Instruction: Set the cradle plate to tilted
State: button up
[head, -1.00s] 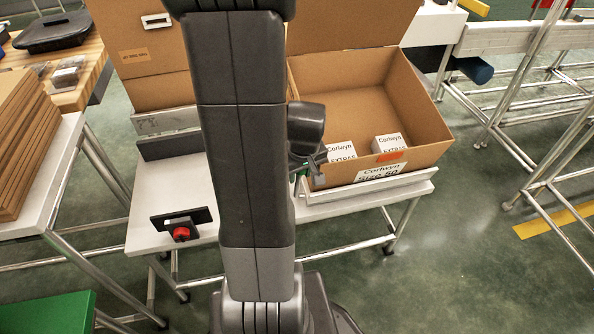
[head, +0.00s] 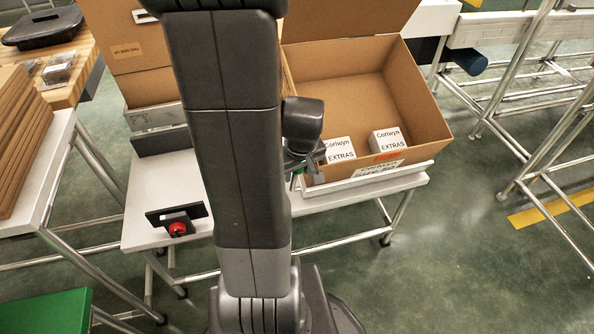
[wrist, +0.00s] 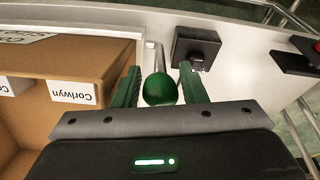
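The cradle plate (head: 350,190) is a pale plate with a raised front lip under the open cardboard box (head: 431,92). The box's front seems to lean toward me, but I cannot tell the plate's exact angle. A lever with a green ball knob (wrist: 160,90) stands beside the box in the wrist view. My gripper (wrist: 160,76) has its two green fingers on either side of the knob, with narrow gaps showing. In the head view my arm hides most of the gripper and the lever.
Two white cartons (head: 391,140) sit in the box. A black block (wrist: 195,47) is beside the lever. A red knob on a dark bracket (head: 177,229) stands on the white table (head: 160,190). Stacked flat cardboard (head: 25,140) is at left.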

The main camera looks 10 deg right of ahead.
jog(key=p+v, duration=0.3)
jog(key=v, duration=0.9)
jog(key=shift+r+p, duration=0.3)
jog(key=shift+r, duration=0.1)
jog(key=shift+s, duration=0.1)
jog(key=b+x, duration=0.4)
jog(key=x, duration=1)
jog(key=shift+r, duration=0.1)
jog(key=p+v, duration=0.4)
jog(key=v, duration=1)
jog(key=b+x, duration=0.4)
jog(key=x, duration=0.9)
jog(key=shift+f, duration=0.4)
jog(key=shift+w+r+p, duration=0.2)
jog(key=shift+w+p, duration=0.2)
jog(key=shift+w, duration=0.85)
jog(key=shift+w+g+p, duration=0.5)
jog(key=shift+w+p, duration=0.1)
jog(key=shift+w, duration=0.15)
